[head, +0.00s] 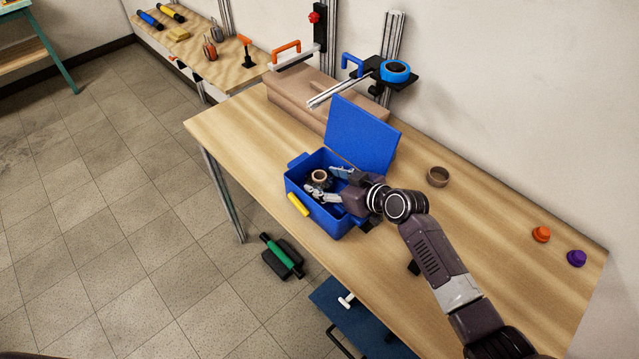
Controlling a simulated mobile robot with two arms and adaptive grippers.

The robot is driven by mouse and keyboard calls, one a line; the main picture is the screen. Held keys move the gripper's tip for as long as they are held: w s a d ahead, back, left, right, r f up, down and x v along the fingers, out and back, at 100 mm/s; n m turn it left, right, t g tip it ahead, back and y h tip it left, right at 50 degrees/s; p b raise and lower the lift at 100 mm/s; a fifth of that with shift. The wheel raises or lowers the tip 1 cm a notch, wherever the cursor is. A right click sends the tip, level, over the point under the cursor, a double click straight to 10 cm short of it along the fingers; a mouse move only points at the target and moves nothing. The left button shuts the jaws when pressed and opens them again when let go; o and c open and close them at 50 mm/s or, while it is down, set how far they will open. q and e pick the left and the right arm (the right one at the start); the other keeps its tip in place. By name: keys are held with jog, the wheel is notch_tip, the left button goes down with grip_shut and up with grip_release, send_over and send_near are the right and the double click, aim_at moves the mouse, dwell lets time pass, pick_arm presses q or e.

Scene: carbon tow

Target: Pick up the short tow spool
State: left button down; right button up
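A small brown spool-like ring with a pale rim (319,178) is inside an open blue box (335,221) on the wooden table. My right gripper (323,183) reaches into the box from the right. Its fingers are spread, with the ring in the box at or between their tips; contact is not clear. My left gripper is not in view.
The box's blue lid (362,135) stands raised behind it. Brown blocks (297,100) and a bracket with a blue roll (395,71) are at the back. Orange (541,234) and purple (576,258) knobs sit at the right. The table's left end is clear.

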jog(key=c, duration=0.7)
jog(key=shift+c, duration=0.3)
jog(key=shift+r, duration=0.15)
